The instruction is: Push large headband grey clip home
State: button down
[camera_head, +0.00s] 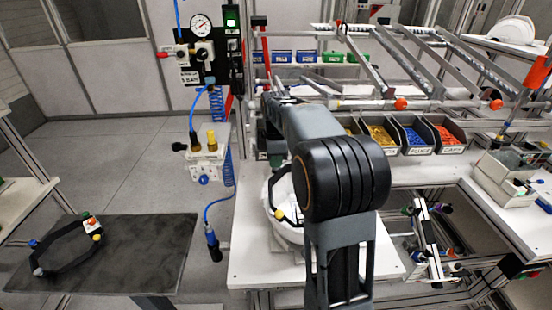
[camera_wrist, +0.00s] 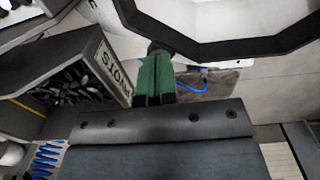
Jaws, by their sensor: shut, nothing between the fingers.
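In the head view, a white helmet shell (camera_head: 271,232) sits on the white bench, mostly hidden behind my arm. A black headband with a yellow clip (camera_head: 279,214) shows at it. In the wrist view, a black headband (camera_wrist: 225,48) runs angular along the top, with pale shell surface inside it. My gripper (camera_wrist: 155,60) shows as green fingers, closed together, with nothing between them. Their tips meet a small dark rounded piece (camera_wrist: 158,46) at the band's corner. I cannot tell its true colour, whether it is the grey clip, or whether it is fully seated.
A dark mat (camera_head: 145,262) at left bears another black headband (camera_head: 66,262) with coloured clips. Labelled bins of small parts (camera_head: 383,136) stand behind my arm. A dark labelled bin (camera_wrist: 70,80) is close on the left in the wrist view. A blue hose (camera_head: 207,215) hangs left of the bench.

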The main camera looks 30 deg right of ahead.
jog(key=shift+s+f, duration=0.15)
jog(key=shift+f, duration=0.45)
notch_tip(320, 180, up, 6)
jog(key=p, duration=0.4)
jog(key=shift+p, duration=0.35)
notch_tip(320, 180, up, 9)
jog(key=b, duration=0.1)
jog(key=shift+b, duration=0.4)
jog(key=shift+r, duration=0.1)
